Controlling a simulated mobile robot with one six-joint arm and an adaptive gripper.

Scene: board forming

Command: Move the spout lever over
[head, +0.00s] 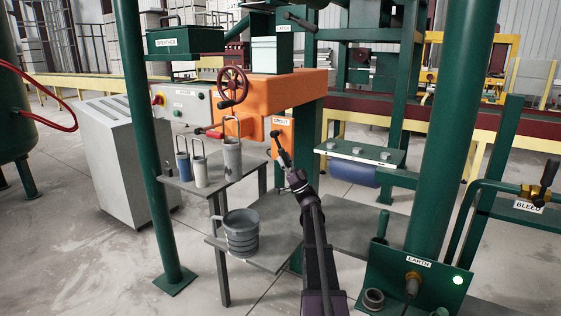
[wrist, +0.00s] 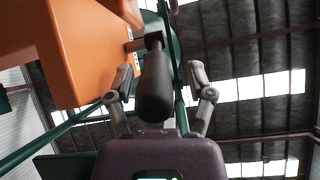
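The spout lever (head: 276,135) is a short lever with a dark grip on the front of the orange machine body, just below its white label. In the wrist view its dark, rounded handle (wrist: 154,88) points toward the camera and fills the middle. My gripper (head: 285,160) is at the lever's lower end in the head view. In the wrist view my gripper (wrist: 160,72) is open, with one finger on each side of the handle. Gaps show between the handle and both fingers. The handle's far end meets a bracket by the orange body.
A red handwheel (head: 233,84) and a red-handled lever (head: 208,132) are left of the spout lever. A grey table (head: 180,186) with several cylindrical cups stands left of my arm, with a bucket (head: 241,235) on a lower shelf. Green posts stand on both sides.

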